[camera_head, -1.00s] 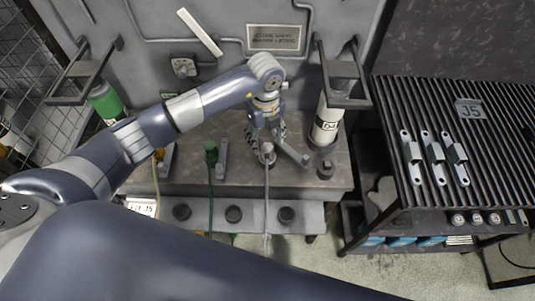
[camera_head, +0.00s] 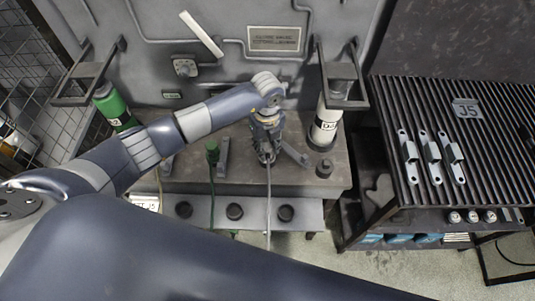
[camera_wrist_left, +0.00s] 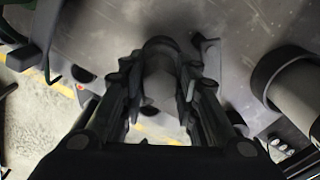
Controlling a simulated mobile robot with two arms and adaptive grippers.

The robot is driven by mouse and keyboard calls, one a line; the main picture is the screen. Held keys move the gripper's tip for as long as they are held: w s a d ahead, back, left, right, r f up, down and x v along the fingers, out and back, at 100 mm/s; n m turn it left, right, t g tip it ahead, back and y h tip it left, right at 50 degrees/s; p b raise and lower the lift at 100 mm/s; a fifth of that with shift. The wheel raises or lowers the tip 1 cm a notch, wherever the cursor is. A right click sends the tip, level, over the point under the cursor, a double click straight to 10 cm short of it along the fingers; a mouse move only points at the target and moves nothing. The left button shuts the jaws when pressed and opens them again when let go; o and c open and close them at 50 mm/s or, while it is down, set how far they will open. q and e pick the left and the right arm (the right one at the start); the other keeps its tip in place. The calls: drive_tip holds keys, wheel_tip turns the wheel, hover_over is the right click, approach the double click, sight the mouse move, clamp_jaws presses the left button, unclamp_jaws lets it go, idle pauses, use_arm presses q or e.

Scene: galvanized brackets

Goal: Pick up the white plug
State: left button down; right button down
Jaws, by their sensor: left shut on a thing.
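The white plug looks pale grey and stands on the grey bench, with a pale cable (camera_head: 268,205) hanging from it over the front edge. My left gripper (camera_head: 267,152) reaches down over the plug with its fingers shut around it. The fingers hide most of the plug in the head view. In the left wrist view the plug (camera_wrist_left: 160,80) sits between the two fingers of my left gripper (camera_wrist_left: 160,92). I cannot tell whether the plug is off the bench. A green plug (camera_head: 212,152) with a green cable stands to the left. My right gripper is not in view.
A white canister (camera_head: 325,122) stands close right of the gripper, with a small dark knob (camera_head: 324,168) before it. A green canister (camera_head: 113,107) is at the left. The bench front has round dark knobs (camera_head: 234,211). A slatted table (camera_head: 420,105) with brackets (camera_head: 431,153) stands right.

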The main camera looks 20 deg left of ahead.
use_arm(q)
drive_tip(key=shift+w+r, duration=0.1)
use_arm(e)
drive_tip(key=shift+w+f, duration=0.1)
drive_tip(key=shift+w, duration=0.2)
